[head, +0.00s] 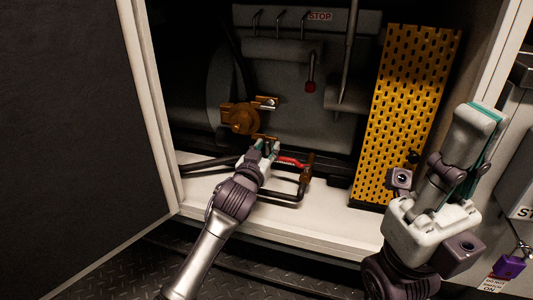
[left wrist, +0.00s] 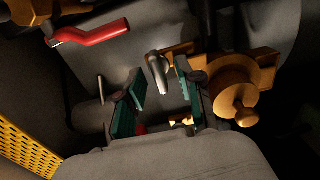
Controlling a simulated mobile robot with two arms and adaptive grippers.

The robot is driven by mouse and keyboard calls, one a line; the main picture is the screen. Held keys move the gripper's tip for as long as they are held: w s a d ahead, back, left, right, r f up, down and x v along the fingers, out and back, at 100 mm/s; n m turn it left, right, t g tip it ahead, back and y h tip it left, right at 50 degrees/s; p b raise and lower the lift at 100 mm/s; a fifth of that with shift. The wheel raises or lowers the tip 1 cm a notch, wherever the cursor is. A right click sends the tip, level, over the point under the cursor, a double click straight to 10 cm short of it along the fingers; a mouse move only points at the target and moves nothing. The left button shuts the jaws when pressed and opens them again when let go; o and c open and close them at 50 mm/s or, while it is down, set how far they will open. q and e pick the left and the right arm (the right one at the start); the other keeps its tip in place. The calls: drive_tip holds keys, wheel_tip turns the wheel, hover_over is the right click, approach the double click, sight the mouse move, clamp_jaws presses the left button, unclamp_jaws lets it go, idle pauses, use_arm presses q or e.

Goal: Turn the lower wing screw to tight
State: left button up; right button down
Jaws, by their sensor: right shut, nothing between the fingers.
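The lower wing screw (left wrist: 157,70) shows in the left wrist view as a grey wing on the brass fitting. In the head view my gripper largely hides it. My left gripper (head: 266,148) is open at the fitting. In the left wrist view its two green-padded fingers (left wrist: 159,82) stand on either side of the wing, with a visible gap to each; I cannot tell the depth between them. The upper wing screw (head: 267,102) is silver and sits on the round brass body (head: 240,119). My right gripper (head: 484,118) is shut and empty at the right, outside the cabinet.
A red-handled valve lever (head: 290,162) and dark pipe lie close to the right of my left gripper. A yellow perforated panel (head: 410,100) stands at the cabinet's right. The open door (head: 75,130) is on the left. A purple padlock (head: 509,266) hangs at far right.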

use_arm(q)
clamp_jaws()
idle(0.4)
